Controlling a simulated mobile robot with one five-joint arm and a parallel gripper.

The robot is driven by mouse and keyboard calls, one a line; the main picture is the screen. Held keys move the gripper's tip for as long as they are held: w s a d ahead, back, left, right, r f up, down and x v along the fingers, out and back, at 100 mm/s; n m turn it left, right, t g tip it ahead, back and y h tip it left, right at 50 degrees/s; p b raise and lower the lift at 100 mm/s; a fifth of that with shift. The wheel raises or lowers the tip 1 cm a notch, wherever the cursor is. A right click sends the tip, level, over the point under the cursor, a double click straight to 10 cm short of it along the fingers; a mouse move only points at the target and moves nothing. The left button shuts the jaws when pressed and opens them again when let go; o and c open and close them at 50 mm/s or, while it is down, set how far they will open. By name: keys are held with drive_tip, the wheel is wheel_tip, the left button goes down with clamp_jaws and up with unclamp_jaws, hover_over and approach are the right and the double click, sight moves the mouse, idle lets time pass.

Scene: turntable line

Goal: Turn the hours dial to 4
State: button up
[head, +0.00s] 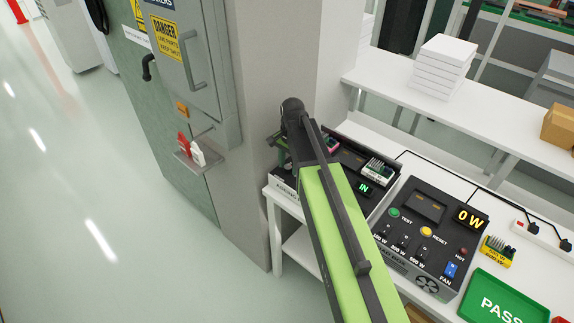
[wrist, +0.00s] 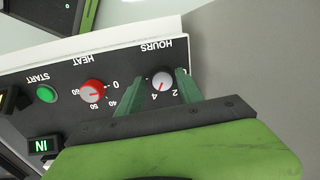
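The hours dial (wrist: 162,84) is a small pale round knob with a reddish pointer, on a dark panel that appears upside down in the wrist view. The figures 2 and 4 are printed just below it there. Its pointer seems to slant toward the lower left, but the exact reading is too small to tell. My gripper (wrist: 160,76) is open, with one green finger on each side of the dial. I cannot tell whether the fingers touch it. In the head view my arm hides the dial.
A red heat dial (wrist: 92,92) and a green start button (wrist: 46,93) are beside the hours dial. A black test box (head: 420,240) and a green PASS tray (head: 500,300) stand on the white bench to the right. A grey pillar (head: 268,60) rises behind the arm.

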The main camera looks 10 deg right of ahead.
sight(291, 168)
drive_tip(key=shift+o, duration=0.6)
drive_tip(key=shift+w+r+p, duration=0.1)
drive_tip(key=shift+r+p, duration=0.45)
wheel_tip(291, 168, up, 16)
drive_tip(key=p, duration=1.6)
drive_tip(key=shift+s+d+r, duration=0.15)
drive_tip(key=shift+s+d, duration=0.15)
drive_tip(key=shift+s, duration=0.1)
